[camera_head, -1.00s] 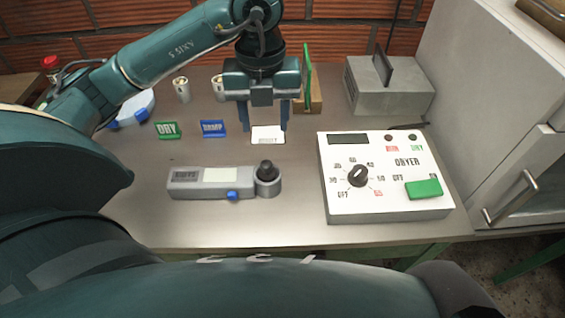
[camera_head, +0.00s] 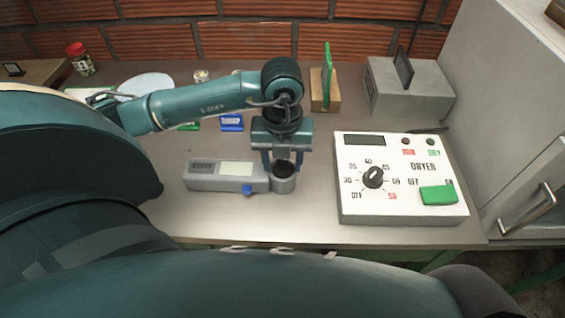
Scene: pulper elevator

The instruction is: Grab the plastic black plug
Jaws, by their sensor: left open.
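The black plug (camera_head: 284,171) sits in the round grey cup at the right end of the grey meter (camera_head: 203,176). My left gripper (camera_head: 283,165) points down over this cup, with its two fingers apart, one on each side of the plug. Whether a finger touches the plug or cup cannot be told. The top of the plug is partly hidden by the gripper. My right gripper is not in view.
The white dryer box (camera_head: 400,212) with a dial and green switch stands close to the right of the gripper. A blue sign (camera_head: 231,123), a wooden block (camera_head: 325,97) and a grey box (camera_head: 400,98) stand behind. The table front is clear.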

